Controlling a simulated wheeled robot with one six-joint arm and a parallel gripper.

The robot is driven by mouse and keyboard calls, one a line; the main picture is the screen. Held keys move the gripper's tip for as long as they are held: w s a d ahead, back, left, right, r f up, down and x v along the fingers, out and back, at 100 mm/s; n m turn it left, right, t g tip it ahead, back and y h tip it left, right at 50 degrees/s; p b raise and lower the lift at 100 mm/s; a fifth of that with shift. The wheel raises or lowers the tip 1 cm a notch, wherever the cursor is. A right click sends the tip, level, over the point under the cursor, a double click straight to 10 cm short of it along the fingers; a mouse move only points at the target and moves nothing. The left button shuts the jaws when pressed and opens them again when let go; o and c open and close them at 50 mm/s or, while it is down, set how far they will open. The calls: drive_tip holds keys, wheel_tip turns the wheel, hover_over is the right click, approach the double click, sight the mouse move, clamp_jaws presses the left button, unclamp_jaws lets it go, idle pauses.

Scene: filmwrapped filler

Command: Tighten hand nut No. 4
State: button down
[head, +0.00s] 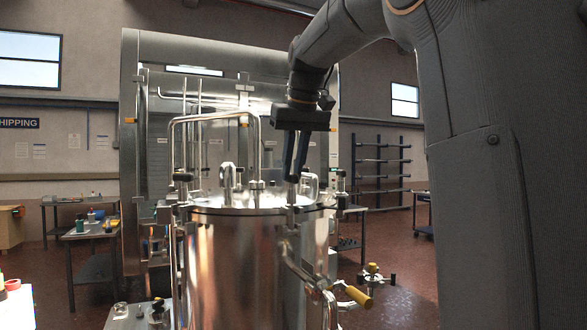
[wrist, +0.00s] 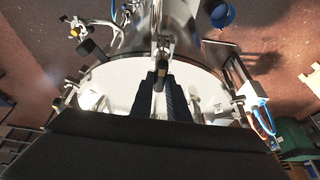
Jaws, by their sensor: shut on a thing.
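A large shiny steel vessel (head: 240,265) with a flat round lid stands in front of me, and its pale lid (wrist: 112,80) fills the middle of the wrist view. My gripper (head: 293,178) points down at the lid's near right edge. Its two dark fingers (wrist: 161,78) are shut on a hand nut (wrist: 162,62) at the rim, which they partly hide. No number is readable on it. Other upright metal fittings stand on the lid, one of them (head: 228,176) left of my gripper.
Bent steel pipes (head: 214,118) rise over the lid's left side. A valve with a yellow handle (head: 358,296) sticks out at the vessel's lower right. A tall cabinet frame (head: 130,120) stands behind. Open red floor (head: 405,260) lies to the right.

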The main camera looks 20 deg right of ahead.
drive_tip(key=m, duration=0.1)
drive_tip(key=m+h, duration=0.1)
drive_tip(key=m, duration=0.2)
drive_tip(key=shift+a+f+m+g+h+p, duration=0.15)
drive_tip(key=shift+a+m+g+h+p, duration=0.15)
drive_tip(key=shift+h, duration=0.1)
drive_tip(key=m+h, duration=0.1)
drive_tip(key=m, duration=0.2)
drive_tip(key=shift+w+m+g+p, duration=0.15)
drive_tip(key=shift+m+g+p, duration=0.2)
drive_tip(key=shift+m+g, duration=0.05)
drive_tip(key=m+g, duration=0.1)
drive_tip(key=m, duration=0.2)
drive_tip(key=m+g+h, duration=0.1)
drive_tip(key=m, duration=0.2)
drive_tip(key=shift+w+a+m, duration=0.1)
drive_tip(key=shift+w+m, duration=0.05)
drive_tip(key=shift+m, duration=0.25)
drive_tip(key=c, duration=1.7)
unclamp_jaws()
drive_tip(key=b+v, duration=0.1)
drive_tip(key=v, duration=0.7)
drive_tip(key=shift+w+a+f, duration=0.1)
